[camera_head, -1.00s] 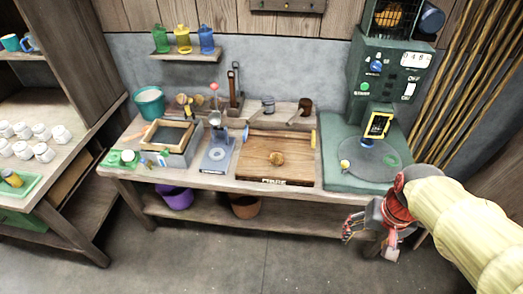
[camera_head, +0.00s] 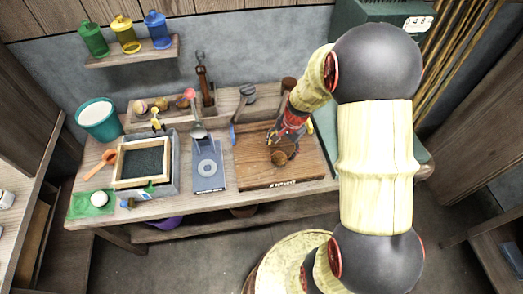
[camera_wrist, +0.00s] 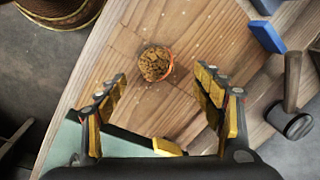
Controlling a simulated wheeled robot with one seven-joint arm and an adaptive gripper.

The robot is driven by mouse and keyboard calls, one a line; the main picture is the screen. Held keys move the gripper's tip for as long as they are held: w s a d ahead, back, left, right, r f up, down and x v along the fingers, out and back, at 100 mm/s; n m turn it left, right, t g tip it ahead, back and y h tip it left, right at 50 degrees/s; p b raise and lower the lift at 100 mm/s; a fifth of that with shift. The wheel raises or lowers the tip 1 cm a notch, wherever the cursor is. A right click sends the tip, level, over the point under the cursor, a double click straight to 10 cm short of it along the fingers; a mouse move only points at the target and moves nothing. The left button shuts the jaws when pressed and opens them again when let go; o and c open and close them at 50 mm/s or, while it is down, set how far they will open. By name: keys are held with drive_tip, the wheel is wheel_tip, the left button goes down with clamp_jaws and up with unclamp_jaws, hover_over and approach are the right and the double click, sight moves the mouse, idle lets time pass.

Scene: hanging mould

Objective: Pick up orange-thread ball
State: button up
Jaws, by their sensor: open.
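A brown, crumbly-looking ball (camera_wrist: 155,63) with an orange-red thread along its edge lies on the wooden board (camera_wrist: 195,35). In the head view the ball (camera_head: 279,158) sits near the middle of the board (camera_head: 250,175). My gripper (camera_wrist: 160,84) is open and empty, its fingers spread to either side in the wrist view, with the ball ahead between the lines of the fingertips. In the head view my gripper (camera_head: 284,148) is over the board beside the ball. The exact height gap cannot be told.
Several brown balls (camera_head: 161,103) sit on a wooden rack behind the framed tray (camera_head: 145,160). A blue-grey stand (camera_head: 208,170) is left of the board. A blue block (camera_wrist: 267,37) and a dark-headed, handled tool (camera_wrist: 290,120) lie right in the wrist view.

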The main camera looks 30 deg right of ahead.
sight(280, 156)
drive_tip(key=shift+w+d+m, duration=0.1)
drive_tip(key=shift+w+m, duration=0.1)
drive_tip(key=shift+m, duration=0.1)
drive_tip(key=shift+s+d+r, duration=0.1)
drive_tip(key=shift+s+d, duration=0.05)
drive_tip(key=shift+w+f+b, duration=0.15)
drive_tip(key=shift+f+b, duration=0.05)
drive_tip(key=shift+f, duration=0.4)
drive_tip(key=shift+w+f+b, duration=0.15)
drive_tip(key=shift+f+b, duration=0.05)
drive_tip(key=shift+f, duration=0.4)
drive_tip(key=f, duration=0.1)
drive_tip(key=f+b, duration=0.1)
drive_tip(key=f, duration=0.1)
drive_tip(key=f+b, duration=0.1)
drive_tip(key=shift+s+a+f, duration=0.2)
drive_tip(key=shift+a+f, duration=0.1)
drive_tip(key=shift+a, duration=0.1)
drive_tip(key=shift+w+f, duration=0.2)
drive_tip(key=shift+f, duration=0.3)
drive_tip(key=shift+r, duration=0.1)
drive_tip(key=c, duration=1.3)
